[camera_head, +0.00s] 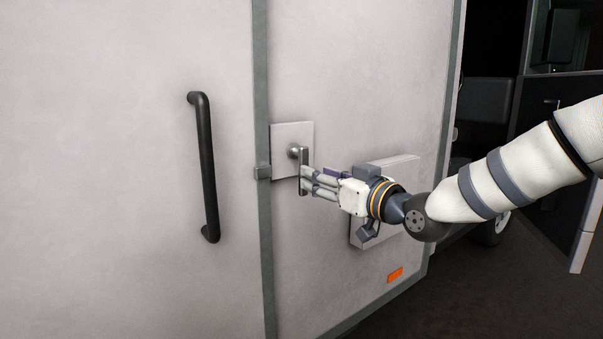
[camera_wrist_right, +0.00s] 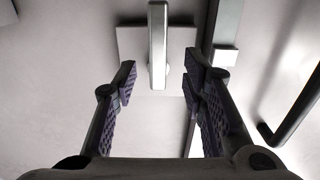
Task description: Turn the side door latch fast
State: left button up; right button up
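The side door latch (camera_head: 303,172) is a grey metal handle on a pale square plate (camera_head: 284,135), on the panel just right of the door's grey edge strip. Its bar hangs upright in the head view. In the right wrist view the latch bar (camera_wrist_right: 158,50) stands between and beyond the two padded fingers. My right gripper (camera_head: 306,181) is at the latch; in the wrist view its fingers (camera_wrist_right: 162,85) are apart, with a gap on each side of the bar. Whether a finger touches it I cannot tell. My left gripper is not in view.
A long black pull handle (camera_head: 208,165) is on the door to the left. A small metal block (camera_head: 263,172) sits on the edge strip. A pale raised box (camera_head: 400,168) is behind my right wrist. An orange marker (camera_head: 395,275) is low on the panel.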

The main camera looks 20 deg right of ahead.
aim_at(303, 196)
jog(key=b+x, duration=0.1)
jog(key=x, duration=0.5)
jog(key=shift+w+f, duration=0.15)
jog(key=shift+w, duration=0.25)
grip_shut()
